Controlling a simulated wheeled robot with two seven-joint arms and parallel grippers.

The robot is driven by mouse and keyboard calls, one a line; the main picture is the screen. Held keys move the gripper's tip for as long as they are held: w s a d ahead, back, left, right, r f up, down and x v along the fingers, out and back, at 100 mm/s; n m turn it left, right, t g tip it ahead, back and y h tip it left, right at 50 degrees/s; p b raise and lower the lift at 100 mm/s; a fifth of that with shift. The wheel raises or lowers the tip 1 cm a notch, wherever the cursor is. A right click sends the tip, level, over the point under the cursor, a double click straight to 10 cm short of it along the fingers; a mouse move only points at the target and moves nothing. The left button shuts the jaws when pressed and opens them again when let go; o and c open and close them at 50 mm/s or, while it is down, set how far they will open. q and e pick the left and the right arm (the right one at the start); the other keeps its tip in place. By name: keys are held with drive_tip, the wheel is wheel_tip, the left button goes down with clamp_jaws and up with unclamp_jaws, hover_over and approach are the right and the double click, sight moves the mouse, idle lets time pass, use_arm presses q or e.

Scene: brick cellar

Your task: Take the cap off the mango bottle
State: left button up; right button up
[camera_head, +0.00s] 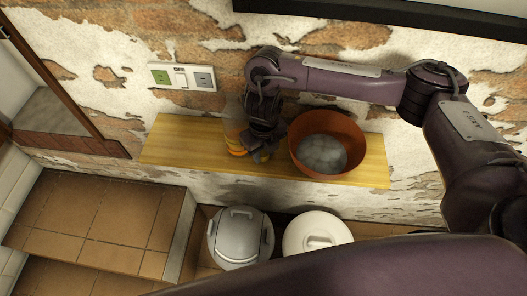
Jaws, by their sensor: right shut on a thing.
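The mango bottle (236,147) stands on a wooden wall shelf, a clear shape with orange-yellow at its lower part. My right gripper (257,155) is over its right side and hides much of it. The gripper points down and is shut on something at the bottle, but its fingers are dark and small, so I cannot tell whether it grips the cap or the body. The cap cannot be made out. My left gripper is not in view.
An orange-brown bowl (300,160) with grey contents stands on the shelf (185,145) close to the right of my right gripper. The shelf's left part is clear. Below are a grey lidded pot (240,238) and a white lidded one (317,234). A wall switch plate (182,77) is above.

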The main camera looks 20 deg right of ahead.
sight(263, 154)
drive_tip(key=shift+f, duration=0.15)
drive_tip(key=shift+f, duration=0.25)
drive_tip(key=o, duration=1.1)
drive_tip(key=shift+r, duration=0.1)
drive_tip(key=shift+r, duration=0.1)
drive_tip(key=shift+r, duration=0.25)
wheel_tip(263, 154, up, 12)
drive_tip(key=shift+f, duration=0.15)
drive_tip(key=shift+f, duration=0.1)
